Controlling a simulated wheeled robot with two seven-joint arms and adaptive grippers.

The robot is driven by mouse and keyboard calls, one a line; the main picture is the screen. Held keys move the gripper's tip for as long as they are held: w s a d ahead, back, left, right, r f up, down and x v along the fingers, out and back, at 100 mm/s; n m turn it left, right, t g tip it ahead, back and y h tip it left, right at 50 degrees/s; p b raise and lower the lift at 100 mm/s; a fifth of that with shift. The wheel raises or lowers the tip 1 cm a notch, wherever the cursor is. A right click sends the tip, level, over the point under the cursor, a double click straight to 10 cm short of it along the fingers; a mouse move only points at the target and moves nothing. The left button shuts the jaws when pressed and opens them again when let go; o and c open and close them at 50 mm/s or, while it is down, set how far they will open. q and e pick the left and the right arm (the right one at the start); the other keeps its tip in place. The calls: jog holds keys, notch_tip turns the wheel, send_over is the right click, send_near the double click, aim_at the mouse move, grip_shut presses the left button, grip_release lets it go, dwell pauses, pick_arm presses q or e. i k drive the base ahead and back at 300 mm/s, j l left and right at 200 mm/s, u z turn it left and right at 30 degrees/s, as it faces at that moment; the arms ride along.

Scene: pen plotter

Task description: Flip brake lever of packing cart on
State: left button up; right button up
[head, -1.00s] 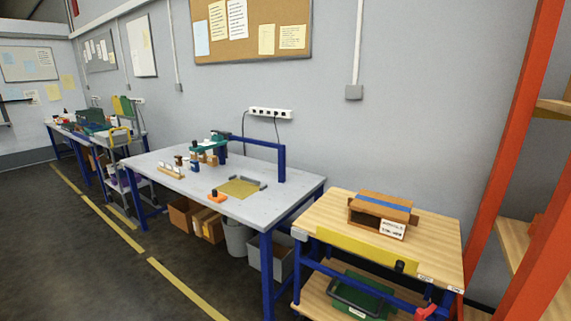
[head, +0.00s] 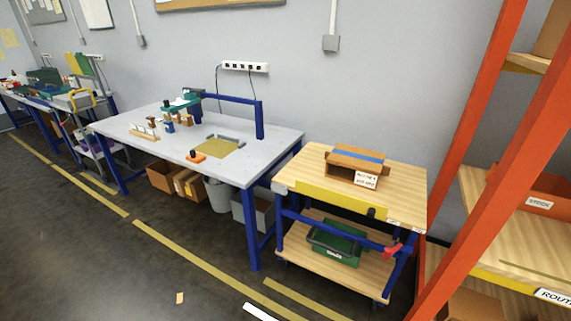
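The packing cart (head: 405,190) stands right of the middle in the head view, with a light wooden top, a yellow front strip and a blue frame. A red lever (head: 393,250) shows at the right end of its blue front bar, below the top; it looks like the brake lever, and its exact setting is too small to tell. A black knob-like part (head: 371,212) sits at the yellow strip's right end. Neither of my grippers shows in the view.
A cardboard box (head: 356,167) with a blue stripe sits on the cart top, a green crate (head: 337,243) on its lower shelf. A grey workbench (head: 215,172) stands left, an orange rack (head: 480,170) right. The floor (head: 215,285) in front is mostly clear.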

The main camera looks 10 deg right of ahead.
aim_at(388, 252)
jog(key=z, duration=1.25)
